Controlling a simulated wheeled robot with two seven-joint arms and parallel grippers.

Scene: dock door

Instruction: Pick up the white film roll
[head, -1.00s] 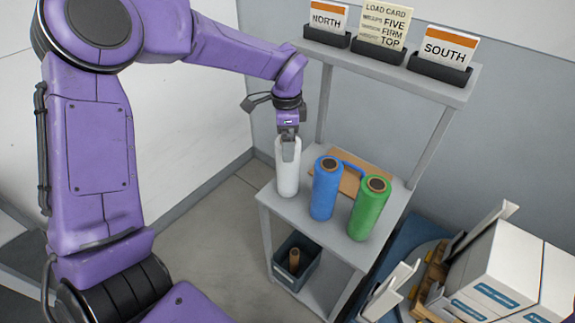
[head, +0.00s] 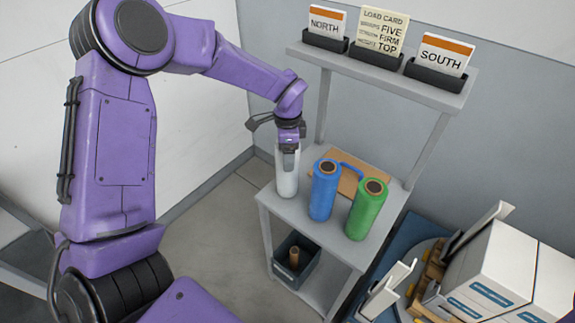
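The white film roll (head: 287,182) stands upright on the left end of the grey shelf top (head: 312,216), left of the blue roll. My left gripper (head: 288,158) points down at the top of the white roll, with its fingers overlapping the roll's upper part. The gripper hides the roll's top end, and I cannot tell whether the fingers press on it. My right gripper is not in view.
A blue roll (head: 323,190) and a green roll (head: 366,210) stand to the right, with a brown clipboard (head: 349,183) behind. Cards reading NORTH, LOAD CARD and SOUTH stand on the upper shelf (head: 390,75). A bin (head: 284,273) sits below. White boxes (head: 505,265) are at the lower right.

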